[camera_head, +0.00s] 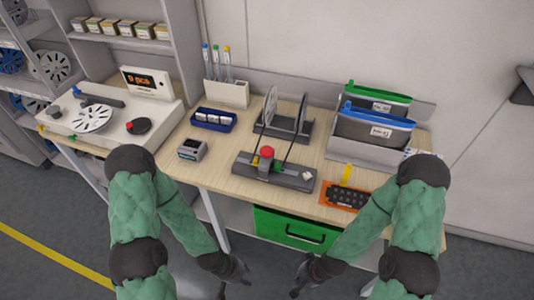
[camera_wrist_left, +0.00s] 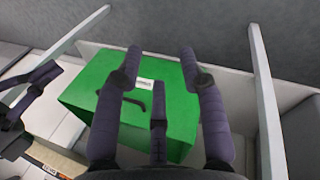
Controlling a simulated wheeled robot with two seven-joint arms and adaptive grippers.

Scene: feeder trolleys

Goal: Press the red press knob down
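The red press knob (camera_head: 267,152) stands up in the middle of a dark grey press fixture (camera_head: 291,177) on the wooden bench. It has small yellow and green parts beside it. My left gripper (camera_head: 245,277) is below and in front of the bench edge, well away from the knob. In the left wrist view its fingers (camera_wrist_left: 159,62) are spread and empty, with a green drawer (camera_wrist_left: 178,113) beyond them. My right gripper (camera_head: 296,278) is also low in front of the bench, apart from the knob. Its fingers look spread and empty. The knob is not visible in the left wrist view.
Behind the fixture stands a rack (camera_head: 289,128) with a reel. A grey device (camera_head: 192,149) and blue tray (camera_head: 213,120) are to the left. Grey bins (camera_head: 372,128) and an orange tray (camera_head: 334,196) are to the right. The green drawer (camera_head: 283,229) hangs under the bench.

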